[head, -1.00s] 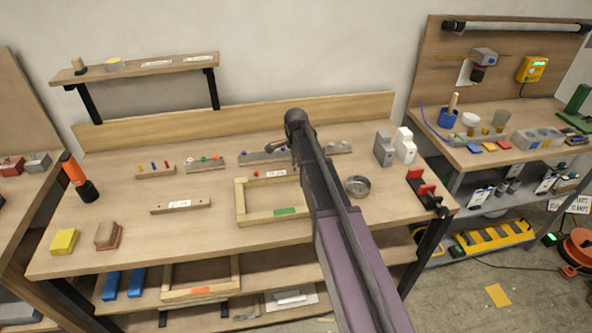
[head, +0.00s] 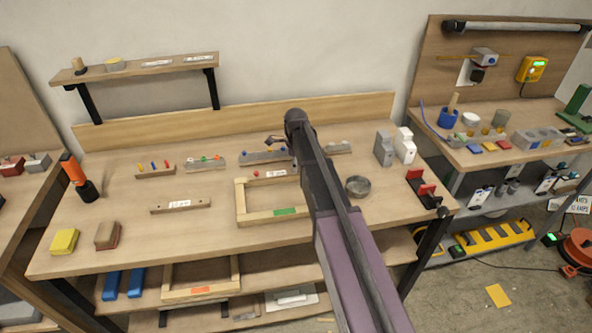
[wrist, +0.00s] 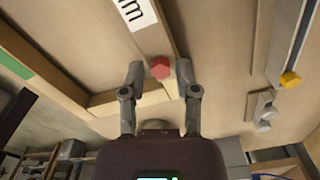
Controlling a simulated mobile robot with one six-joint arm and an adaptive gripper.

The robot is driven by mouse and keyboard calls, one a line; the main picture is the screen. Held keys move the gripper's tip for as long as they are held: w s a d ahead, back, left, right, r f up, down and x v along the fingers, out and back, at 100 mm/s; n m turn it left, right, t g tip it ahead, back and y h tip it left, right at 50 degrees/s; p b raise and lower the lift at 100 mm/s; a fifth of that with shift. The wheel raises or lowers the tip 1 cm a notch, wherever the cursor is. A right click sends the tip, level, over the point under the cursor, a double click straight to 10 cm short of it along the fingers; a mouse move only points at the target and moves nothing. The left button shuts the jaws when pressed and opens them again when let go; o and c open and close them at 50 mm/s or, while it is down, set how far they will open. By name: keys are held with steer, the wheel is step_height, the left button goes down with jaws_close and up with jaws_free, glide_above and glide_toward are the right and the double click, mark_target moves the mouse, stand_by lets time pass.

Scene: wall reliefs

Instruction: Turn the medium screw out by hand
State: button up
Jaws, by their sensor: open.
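A red hex-headed screw (wrist: 160,67) shows in the wrist view between my fingertips, beside a white label (wrist: 135,12) ending in "m". In the head view a red head (head: 257,173) shows at the top bar of the wooden frame (head: 241,205), next to a white label (head: 277,173). My gripper (wrist: 159,72) is open, with one finger on each side of the red head in the picture. I cannot tell whether it touches or how far above it is. In the head view my gripper (head: 276,140) is partly hidden by my arm.
A grey rail with a yellow head (wrist: 291,80) lies to the right in the wrist view. A round metal dish (head: 358,186) stands right of my arm.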

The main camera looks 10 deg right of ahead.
stand_by(0.4)
steer(key=shift+m, duration=2.9)
jaws_close()
steer(key=shift+n, duration=2.6)
steer(key=shift+n, duration=0.3)
